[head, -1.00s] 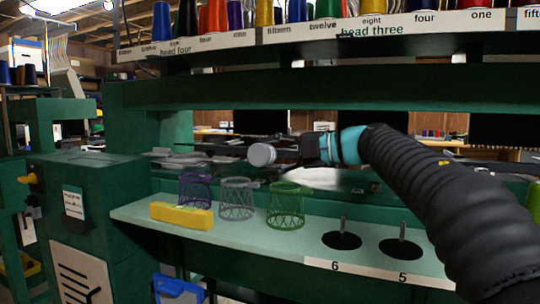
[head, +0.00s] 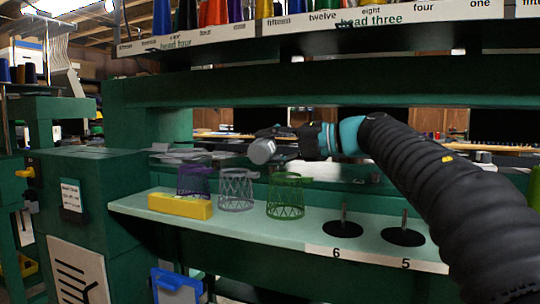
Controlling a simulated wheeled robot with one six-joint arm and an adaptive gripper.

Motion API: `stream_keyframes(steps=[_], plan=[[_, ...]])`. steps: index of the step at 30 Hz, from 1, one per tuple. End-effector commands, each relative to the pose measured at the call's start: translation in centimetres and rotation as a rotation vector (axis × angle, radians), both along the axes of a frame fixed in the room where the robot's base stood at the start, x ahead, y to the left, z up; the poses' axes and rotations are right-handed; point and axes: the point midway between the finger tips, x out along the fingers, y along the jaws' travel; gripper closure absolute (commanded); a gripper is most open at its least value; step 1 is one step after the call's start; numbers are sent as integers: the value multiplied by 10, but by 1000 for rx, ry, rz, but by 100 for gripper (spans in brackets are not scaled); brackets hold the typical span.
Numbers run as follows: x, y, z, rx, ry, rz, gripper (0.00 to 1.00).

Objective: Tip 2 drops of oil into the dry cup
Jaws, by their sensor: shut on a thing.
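My gripper (head: 280,136) is shut on a small grey round-ended container (head: 262,151), held tilted in the air behind and above the pale green shelf (head: 262,224). I cannot tell whether it holds oil, and no drops show. Two black round pieces with upright metal pins stand on the shelf at the right, one by label 6 (head: 343,229) and one by label 5 (head: 402,237). I cannot tell whether either is the dry cup. The gripper is left of and above both. My arm hides part of the right side.
On the shelf stand a purple mesh basket (head: 194,181), a grey one (head: 237,190) and a green one (head: 286,196), below the held container. A yellow block (head: 180,206) lies at the left. A green beam (head: 300,94) runs above the arm.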

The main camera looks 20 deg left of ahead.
Motion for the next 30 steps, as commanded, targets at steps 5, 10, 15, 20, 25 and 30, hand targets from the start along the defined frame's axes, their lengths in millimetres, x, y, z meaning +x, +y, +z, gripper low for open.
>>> stream_keyframes(steps=[5,10,15,20,25,30], plan=[[0,0,1,-1,-17,0,87],[-2,0,1,-2,-26,0,87],[-17,2,4,-8,-113,0,87],[-33,3,10,-15,-208,1,87],[-49,4,16,-24,-310,1,87],[-65,5,23,-31,-411,0,87]])
